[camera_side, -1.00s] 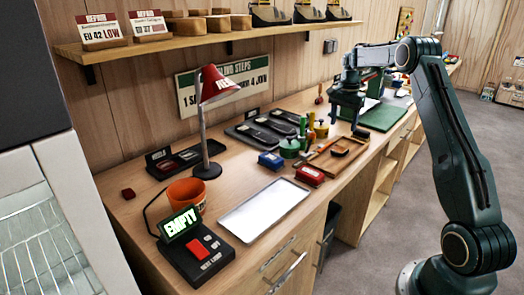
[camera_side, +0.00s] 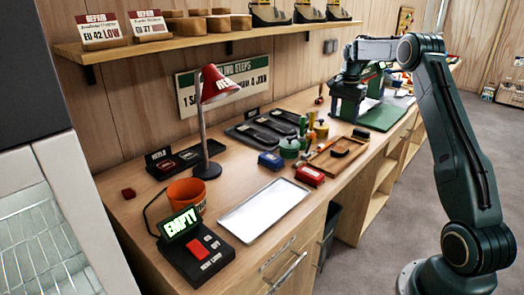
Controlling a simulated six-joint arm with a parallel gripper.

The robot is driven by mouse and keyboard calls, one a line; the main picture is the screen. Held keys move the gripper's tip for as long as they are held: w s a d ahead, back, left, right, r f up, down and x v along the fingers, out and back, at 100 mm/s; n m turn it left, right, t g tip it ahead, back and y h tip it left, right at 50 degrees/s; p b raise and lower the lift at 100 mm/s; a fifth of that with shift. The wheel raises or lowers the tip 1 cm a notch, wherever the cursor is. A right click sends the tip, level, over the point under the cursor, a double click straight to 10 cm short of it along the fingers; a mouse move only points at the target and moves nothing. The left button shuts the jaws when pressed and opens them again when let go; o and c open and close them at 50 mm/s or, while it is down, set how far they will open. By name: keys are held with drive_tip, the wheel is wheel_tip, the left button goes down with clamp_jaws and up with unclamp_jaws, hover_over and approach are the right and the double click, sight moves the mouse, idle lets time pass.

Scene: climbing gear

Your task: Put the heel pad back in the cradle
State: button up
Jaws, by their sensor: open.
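A small dark red block (camera_side: 128,193), which looks like the heel pad, lies loose on the bench at the far left. The long black cradle (camera_side: 202,153) stands behind the lamp, with a small sign at its left end. It holds a reddish pad near that end; its other places are too dark to tell. My gripper (camera_side: 346,108) is open, far to the right at the back of the bench, near the green mat. It is well apart from the red block and holds nothing that I can see.
A red lamp (camera_side: 210,85) stands beside the cradle. An orange pot (camera_side: 187,192), a black box with an EMPTY sign (camera_side: 180,226) and a white tray (camera_side: 263,210) stand in front. Bottles and a wooden tray (camera_side: 338,155) crowd the middle. A shelf (camera_side: 215,38) hangs above.

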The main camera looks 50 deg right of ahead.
drive_tip(key=s+a+r+n+t, duration=0.1)
drive_tip(key=s+a+r+n, duration=0.15)
drive_tip(key=a+r, duration=0.4)
drive_tip(key=s+a+r+n+t+h, duration=0.1)
drive_tip(key=s+a+r+n, duration=0.15)
drive_tip(key=a, duration=0.65)
drive_tip(key=s+a+r+n+t, duration=0.1)
drive_tip(key=s+a+r+n, duration=0.15)
drive_tip(key=a+r, duration=0.4)
drive_tip(key=s+a+f+n+t, duration=0.1)
drive_tip(key=s+a+f+n, duration=0.1)
drive_tip(key=s+a, duration=0.3)
drive_tip(key=s+a+f+n, duration=0.2)
drive_tip(key=s+a+n, duration=0.3)
drive_tip(key=s, duration=0.2)
drive_tip(key=s+a+f+n+t+y, duration=0.1)
drive_tip(key=s+a+f+n, duration=0.1)
drive_tip(key=s+a, duration=0.4)
drive_tip(key=shift+s+f+n+t, duration=0.15)
drive_tip(key=shift+s+n+t, duration=0.15)
drive_tip(key=shift+n, duration=0.35)
